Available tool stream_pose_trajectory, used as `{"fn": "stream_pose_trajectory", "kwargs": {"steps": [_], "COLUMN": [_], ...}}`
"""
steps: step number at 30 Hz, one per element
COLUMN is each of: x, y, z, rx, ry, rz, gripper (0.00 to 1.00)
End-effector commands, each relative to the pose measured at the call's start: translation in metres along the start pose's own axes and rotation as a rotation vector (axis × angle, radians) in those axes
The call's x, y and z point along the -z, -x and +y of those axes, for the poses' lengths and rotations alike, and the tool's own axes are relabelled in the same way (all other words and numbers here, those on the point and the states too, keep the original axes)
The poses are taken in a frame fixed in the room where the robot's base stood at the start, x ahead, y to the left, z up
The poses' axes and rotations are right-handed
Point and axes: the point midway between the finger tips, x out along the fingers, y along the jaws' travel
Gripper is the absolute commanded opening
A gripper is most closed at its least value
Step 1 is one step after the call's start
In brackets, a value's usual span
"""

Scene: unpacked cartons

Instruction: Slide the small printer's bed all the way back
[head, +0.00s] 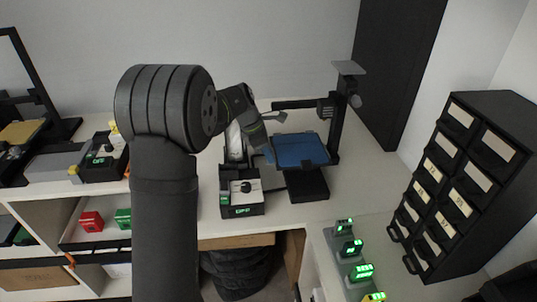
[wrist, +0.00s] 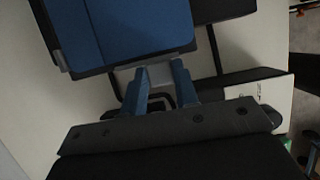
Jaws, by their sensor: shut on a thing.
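The small printer (head: 339,125) stands on the white counter, with a black upright and a black base (head: 307,186). Its blue bed (head: 303,150) sits over the base, and its blue surface also fills the top of the wrist view (wrist: 130,25). My gripper (head: 268,149) reaches in from the left to the bed's edge, partly hidden by my arm in the head view. In the wrist view my gripper's blue fingers (wrist: 159,72) are shut on a grey tab (wrist: 155,71) at the bed's edge. How far the bed can still travel cannot be told.
A small black box with a knob and green display (head: 242,198) stands left of the printer base. A black drawer cabinet (head: 465,185) is at the right, with several green-lit devices (head: 350,248) in front. Another printer (head: 35,110) stands far left.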

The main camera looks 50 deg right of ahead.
Motion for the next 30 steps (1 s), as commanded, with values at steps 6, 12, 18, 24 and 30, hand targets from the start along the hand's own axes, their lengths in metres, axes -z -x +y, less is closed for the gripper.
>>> {"fn": "stream_pose_trajectory", "kwargs": {"steps": [6,12,18,24,30], "x": [-0.001,0.0,0.0,-0.001,0.0], "y": [0.001,0.001,0.008,0.045,0.095], "z": [0.0,0.0,0.0,0.001,0.001], "rx": [-0.003,-0.001,-0.002,-0.005,-0.006], "ry": [0.0,0.0,0.0,-0.001,0.0], "rz": [-0.001,-0.001,-0.001,-0.002,-0.002], "gripper": [0.49,0.49,0.49,0.49,0.49]}}
